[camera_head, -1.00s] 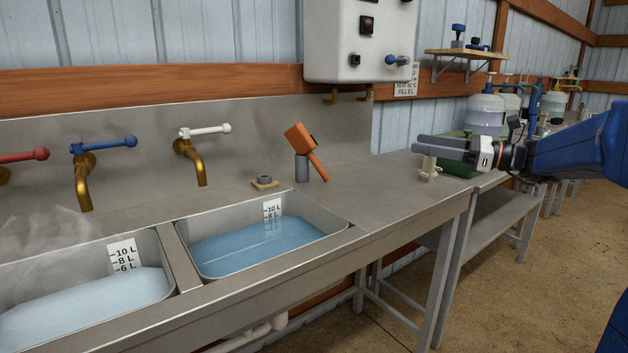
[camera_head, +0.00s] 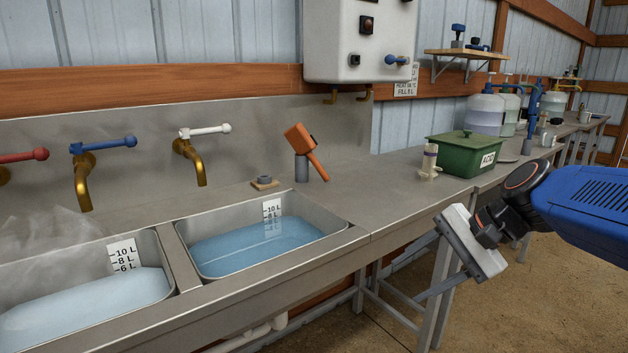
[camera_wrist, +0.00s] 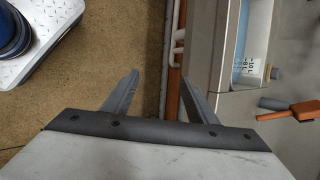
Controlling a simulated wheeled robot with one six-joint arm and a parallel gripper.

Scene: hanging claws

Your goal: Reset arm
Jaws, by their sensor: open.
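My gripper (camera_head: 455,270) hangs tilted in front of the steel bench's right end, over the floor, at the end of my blue arm. In the wrist view its two fingers (camera_wrist: 160,85) are spread apart with nothing between them.
The steel bench (camera_head: 400,200) holds two water-filled sinks, a grey post with an orange lever (camera_head: 307,146), a small pale fitting (camera_head: 430,165) and a green box (camera_head: 465,154). Large jugs (camera_head: 485,112) stand farther back. Open floor lies right of the bench.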

